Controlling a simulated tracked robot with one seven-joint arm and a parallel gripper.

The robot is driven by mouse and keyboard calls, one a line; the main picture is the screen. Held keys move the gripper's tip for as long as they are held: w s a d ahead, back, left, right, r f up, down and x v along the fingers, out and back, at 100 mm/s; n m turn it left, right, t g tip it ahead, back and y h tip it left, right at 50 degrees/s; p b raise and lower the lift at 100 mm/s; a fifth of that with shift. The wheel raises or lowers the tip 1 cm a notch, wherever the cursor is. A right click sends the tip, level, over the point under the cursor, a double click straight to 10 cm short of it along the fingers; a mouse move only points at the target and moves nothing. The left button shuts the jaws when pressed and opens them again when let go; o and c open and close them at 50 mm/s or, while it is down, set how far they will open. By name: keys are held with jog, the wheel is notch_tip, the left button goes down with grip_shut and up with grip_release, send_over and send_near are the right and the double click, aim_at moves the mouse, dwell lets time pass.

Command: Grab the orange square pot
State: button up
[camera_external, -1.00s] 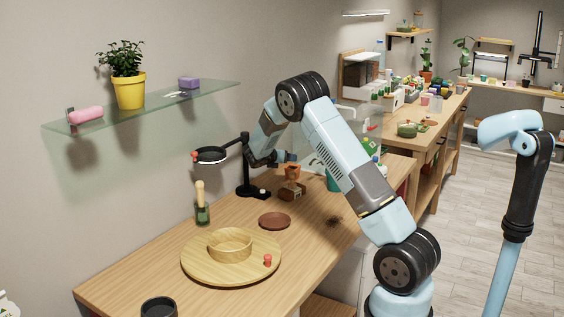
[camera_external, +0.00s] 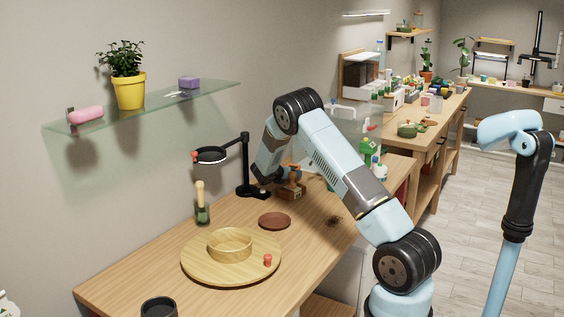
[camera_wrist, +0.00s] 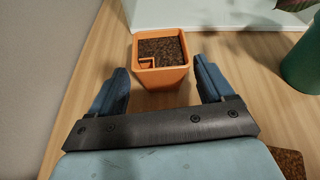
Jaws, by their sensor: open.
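The orange square pot (camera_wrist: 163,78), filled with dark soil, stands upright on the wooden table in the wrist view. A small orange bracket-like shape shows at its near rim. My gripper (camera_wrist: 162,82) is open, with one blue finger on each side of the pot's near part. I cannot tell whether either finger touches it. In the external view my gripper is mostly hidden behind my arm near the back of the table, and a bit of orange shows there by a brown block (camera_external: 290,190).
A green pot (camera_wrist: 302,65) with leaves stands right of the orange pot. A wall runs along the left. In the external view a black ring lamp (camera_external: 245,168) stands left of my gripper, and a brown saucer (camera_external: 274,221) lies in front.

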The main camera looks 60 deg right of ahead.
jog(key=shift+x, duration=1.2)
jog(key=c, duration=1)
